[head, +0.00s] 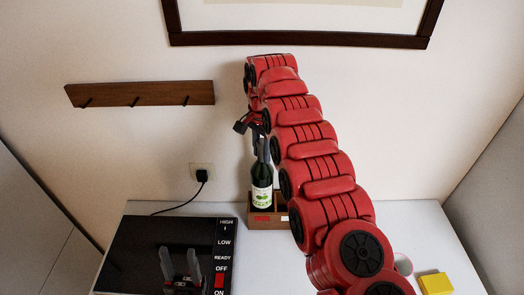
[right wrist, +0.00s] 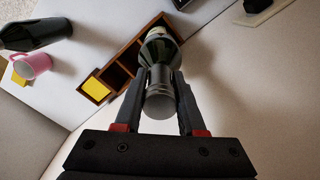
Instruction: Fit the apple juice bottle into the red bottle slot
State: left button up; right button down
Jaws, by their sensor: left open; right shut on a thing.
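The apple juice bottle (head: 262,185) is dark green with a white and green apple label. It stands upright at the left end of a brown wooden divided box (head: 280,221), above a red mark (head: 262,218) on the box's front. I cannot tell whether its base is inside the slot or just above it. My right gripper (head: 258,137) is shut on the bottle's neck from above. In the right wrist view the bottle's grey cap (right wrist: 159,100) shows between the fingers, and the bottle hides the slot's inside. My left gripper (head: 181,266) is open and empty over the black cooktop.
The black cooktop (head: 140,250) is left of the box; its cord runs to a wall outlet (head: 202,171). A mug (right wrist: 32,65), another dark bottle (right wrist: 35,33) and a yellow block (head: 435,284) are on the right. The box's other compartments (right wrist: 116,76) look empty.

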aim_at(262, 170)
jog(key=shift+f+b, duration=4.15)
jog(key=shift+f, duration=0.15)
jog(key=shift+c, duration=2.1)
grip_release()
jog(key=shift+r+p, duration=0.3)
jog(key=shift+r, duration=0.1)
notch_tip(262, 170, up, 17)
jog(key=p, duration=1.6)
jog(key=shift+s+f, duration=0.1)
jog(key=shift+f, duration=0.15)
